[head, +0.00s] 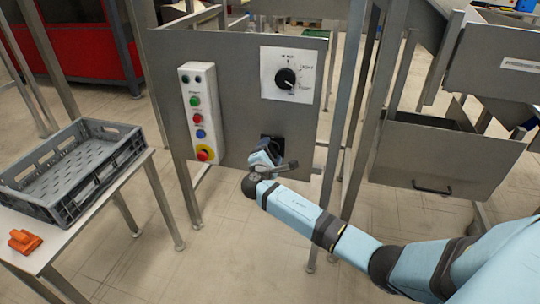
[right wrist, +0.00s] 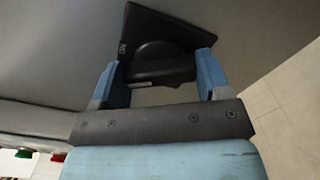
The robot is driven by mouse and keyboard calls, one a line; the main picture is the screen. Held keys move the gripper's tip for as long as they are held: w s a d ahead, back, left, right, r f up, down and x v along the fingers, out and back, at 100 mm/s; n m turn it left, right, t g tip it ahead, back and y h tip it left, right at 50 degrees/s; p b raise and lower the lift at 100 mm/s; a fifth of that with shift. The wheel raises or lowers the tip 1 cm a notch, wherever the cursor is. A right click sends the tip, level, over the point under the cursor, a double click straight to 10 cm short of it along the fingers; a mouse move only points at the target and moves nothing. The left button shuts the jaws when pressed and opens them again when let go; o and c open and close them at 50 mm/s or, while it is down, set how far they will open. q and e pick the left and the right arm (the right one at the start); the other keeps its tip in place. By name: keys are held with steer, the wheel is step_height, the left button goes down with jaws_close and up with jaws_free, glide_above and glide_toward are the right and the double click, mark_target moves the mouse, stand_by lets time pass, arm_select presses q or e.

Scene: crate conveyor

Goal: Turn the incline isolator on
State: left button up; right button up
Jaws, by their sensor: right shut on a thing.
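The incline isolator (head: 266,140) is a black switch low on the grey metal panel, partly hidden behind my right gripper (head: 269,155). In the right wrist view its square black plate (right wrist: 145,28) carries a rounded black handle (right wrist: 160,72). A small white marking shows on the plate's left edge. The blue fingers of my right gripper (right wrist: 160,80) stand on either side of the handle and are shut on it. The handle lies roughly crosswise between the fingers. My left gripper is in neither view.
A white control box (head: 201,112) with coloured buttons and a white plate with a black rotary knob (head: 285,78) are on the same panel. A grey crate (head: 120,131) stands on a table at left beside an orange object (head: 24,241). A metal bin (head: 440,160) is at right.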

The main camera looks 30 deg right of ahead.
steer(key=shift+f+m+b, duration=0.25)
steer(key=shift+m+b, duration=0.3)
steer(key=shift+m, duration=0.45)
steer(key=shift+m+b, duration=0.3)
steer(key=shift+m, duration=0.1)
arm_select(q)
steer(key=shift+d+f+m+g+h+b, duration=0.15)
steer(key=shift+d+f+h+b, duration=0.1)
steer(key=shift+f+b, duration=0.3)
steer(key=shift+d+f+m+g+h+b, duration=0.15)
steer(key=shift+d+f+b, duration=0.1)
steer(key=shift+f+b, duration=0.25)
arm_select(e)
steer(key=shift+r+m, duration=0.15)
steer(key=shift+m, duration=1.55)
steer(key=o, duration=0.9)
steer(key=shift+r, duration=0.1)
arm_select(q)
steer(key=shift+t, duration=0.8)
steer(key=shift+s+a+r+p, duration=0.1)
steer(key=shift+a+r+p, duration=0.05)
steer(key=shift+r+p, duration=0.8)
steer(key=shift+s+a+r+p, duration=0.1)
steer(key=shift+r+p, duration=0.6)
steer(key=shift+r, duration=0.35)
arm_select(e)
steer(key=shift+v, duration=7)
